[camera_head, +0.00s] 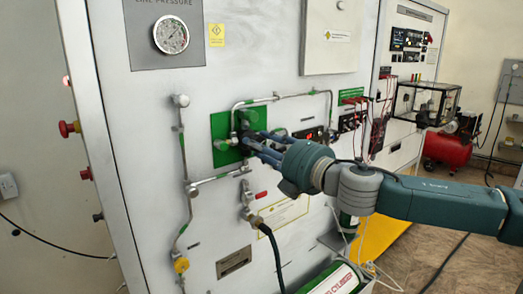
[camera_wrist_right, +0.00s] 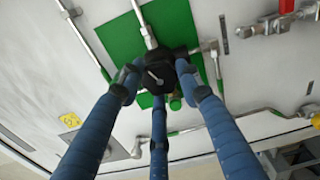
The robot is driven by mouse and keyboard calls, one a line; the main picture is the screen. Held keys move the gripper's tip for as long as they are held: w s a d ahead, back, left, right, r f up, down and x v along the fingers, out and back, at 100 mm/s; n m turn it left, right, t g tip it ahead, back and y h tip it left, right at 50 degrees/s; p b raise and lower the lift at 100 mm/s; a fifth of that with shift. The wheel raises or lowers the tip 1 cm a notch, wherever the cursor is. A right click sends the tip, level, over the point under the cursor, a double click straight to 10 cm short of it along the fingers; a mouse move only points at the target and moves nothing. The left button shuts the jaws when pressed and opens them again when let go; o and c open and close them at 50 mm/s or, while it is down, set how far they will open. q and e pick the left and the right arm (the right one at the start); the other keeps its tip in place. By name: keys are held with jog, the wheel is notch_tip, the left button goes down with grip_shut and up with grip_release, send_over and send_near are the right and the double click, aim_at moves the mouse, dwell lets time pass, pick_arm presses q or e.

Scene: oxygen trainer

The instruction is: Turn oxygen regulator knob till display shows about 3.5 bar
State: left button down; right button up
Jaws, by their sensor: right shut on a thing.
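The black oxygen regulator knob (camera_wrist_right: 160,66) sits on a green plate (camera_wrist_right: 122,38) on the white panel. In the head view the green plate (camera_head: 222,127) is left of the panel's middle, and my fingers hide most of the knob. My right gripper (camera_head: 252,141) reaches in from the right. In the right wrist view its three blue fingers (camera_wrist_right: 158,82) close around the knob from the left, right and below. A small display with red-lit digits (camera_head: 308,133) is right of the knob; its reading is too small to make out. My left gripper is not in view.
A round line pressure gauge (camera_head: 171,35) is at the upper left. Metal pipes (camera_head: 186,150) run around the knob, and a valve with a black hose (camera_head: 265,228) is below it. A red compressor (camera_head: 447,149) is at the far right.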

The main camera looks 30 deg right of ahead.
jog(key=shift+a+f+m, duration=0.1)
jog(key=shift+f+m, duration=0.1)
jog(key=shift+m, duration=0.1)
jog(key=o, duration=1.2)
jog(key=shift+r, duration=0.15)
jog(key=shift+c, duration=0.2)
jog(key=shift+s, duration=0.1)
jog(key=s, duration=1.1)
jog(key=shift+s+d, duration=0.4)
jog(key=shift+d, duration=0.05)
